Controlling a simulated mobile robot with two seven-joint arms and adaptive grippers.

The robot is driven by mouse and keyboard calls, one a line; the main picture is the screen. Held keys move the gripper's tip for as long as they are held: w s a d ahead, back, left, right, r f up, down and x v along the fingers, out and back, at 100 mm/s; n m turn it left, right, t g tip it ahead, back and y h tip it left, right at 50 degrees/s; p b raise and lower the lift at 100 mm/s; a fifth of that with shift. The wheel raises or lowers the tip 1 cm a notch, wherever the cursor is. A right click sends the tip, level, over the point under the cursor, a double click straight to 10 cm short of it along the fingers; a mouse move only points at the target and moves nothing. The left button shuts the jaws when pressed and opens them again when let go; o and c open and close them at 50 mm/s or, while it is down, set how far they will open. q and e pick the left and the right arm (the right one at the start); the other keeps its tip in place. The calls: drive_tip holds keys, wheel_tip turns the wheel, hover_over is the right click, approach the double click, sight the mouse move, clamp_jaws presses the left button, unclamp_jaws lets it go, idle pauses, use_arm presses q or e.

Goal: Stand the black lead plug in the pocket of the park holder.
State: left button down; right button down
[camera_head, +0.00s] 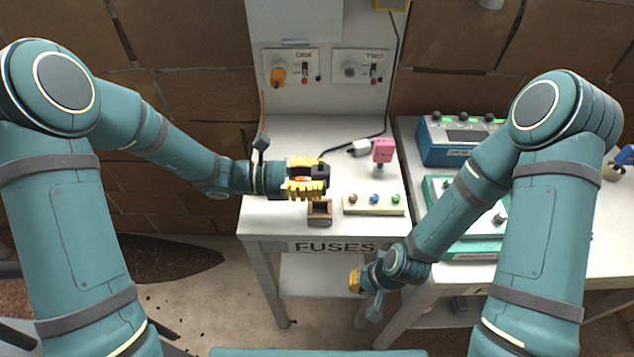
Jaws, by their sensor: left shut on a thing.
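My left gripper (308,179), with yellow fingers, is shut on the black lead plug (322,173), a dark block above the front of the white table. The fingers hide part of it; its lower end and tilt are unclear. A black lead (386,112) runs down the back panel and across the table toward this plug. The park holder (320,219), a small brown box with a dark open pocket, stands at the table's front edge, just below the gripper in the picture. My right gripper (356,281) hangs low before the table; its finger opening cannot be made out.
A strip with several coloured knobs (374,205) lies right of the holder. A pink block (383,151) and a pale block (359,148) are behind it. Panel sockets are labelled ONE, with an orange plug (278,75), and TWO (349,70). Blue (436,145) and green devices stand right.

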sight(317, 201)
use_arm(q)
drive_tip(key=shift+s+f+b, duration=0.2)
drive_tip(key=shift+f+b, duration=0.4)
drive_tip(key=shift+f, duration=0.1)
drive_tip(key=shift+f+b, duration=1)
drive_tip(key=shift+f, duration=0.2)
drive_tip(key=shift+r, duration=0.1)
drive_tip(key=shift+f+b, duration=0.95)
drive_tip(key=shift+f, duration=0.8)
drive_tip(key=c, duration=0.7)
unclamp_jaws()
drive_tip(key=shift+c, duration=0.2)
